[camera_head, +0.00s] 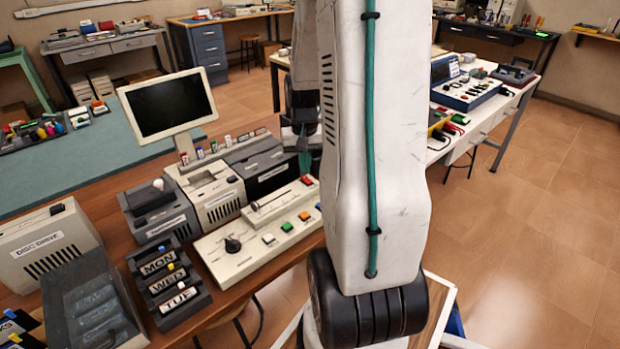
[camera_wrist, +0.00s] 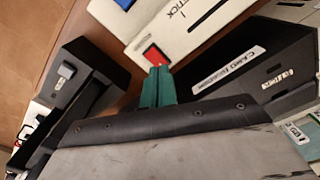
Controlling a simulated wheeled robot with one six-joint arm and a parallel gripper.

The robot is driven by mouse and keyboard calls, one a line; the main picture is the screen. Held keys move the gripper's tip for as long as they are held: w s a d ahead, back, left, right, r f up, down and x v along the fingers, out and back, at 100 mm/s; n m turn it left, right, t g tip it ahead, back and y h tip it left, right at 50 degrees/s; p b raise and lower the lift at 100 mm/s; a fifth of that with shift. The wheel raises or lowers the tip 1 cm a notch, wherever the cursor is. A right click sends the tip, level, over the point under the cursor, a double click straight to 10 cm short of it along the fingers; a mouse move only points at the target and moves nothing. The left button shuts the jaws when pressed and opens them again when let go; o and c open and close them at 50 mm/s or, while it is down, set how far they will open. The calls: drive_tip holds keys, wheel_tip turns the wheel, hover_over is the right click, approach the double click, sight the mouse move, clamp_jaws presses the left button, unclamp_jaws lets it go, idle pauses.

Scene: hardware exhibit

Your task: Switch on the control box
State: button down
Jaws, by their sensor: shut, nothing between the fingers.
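The cream control box (camera_head: 240,262) stands on the wooden desk, with a black knob, a slider and several coloured buttons on top. A red switch (camera_head: 307,180) sits at its far right end; it also shows in the wrist view (camera_wrist: 154,56). My gripper (camera_head: 304,163) is shut and empty, pointing down by that far end. In the wrist view its green fingertips (camera_wrist: 158,72) are right at the red switch's near edge. I cannot tell whether they touch it. My arm hides the area right of the box.
A dark card-reader box (camera_wrist: 252,80) and grey drive units (camera_head: 218,190) stand close behind the control box. A monitor (camera_head: 168,105) rises behind them. A day-label rack (camera_head: 168,280) and a disc drive (camera_head: 45,245) are at left. Open floor lies at right.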

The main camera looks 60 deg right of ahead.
sight(305, 178)
drive_tip(key=shift+f, duration=0.9)
idle(0.6)
drive_tip(key=shift+r, duration=3.55)
drive_tip(key=shift+a, duration=0.1)
drive_tip(key=s+a+r+n, duration=0.3)
drive_tip(key=s+a+r, duration=0.1)
drive_tip(key=a, duration=0.5)
drive_tip(key=s+a+r+n+t, duration=0.1)
drive_tip(key=s+a+r, duration=0.3)
drive_tip(key=a, duration=0.6)
drive_tip(key=s+a+r+n, duration=0.4)
drive_tip(key=a+r, duration=0.1)
drive_tip(key=a, duration=0.5)
drive_tip(key=shift+s+a+n, duration=0.15)
drive_tip(key=shift+s+n, duration=0.05)
drive_tip(key=shift+n, duration=0.1)
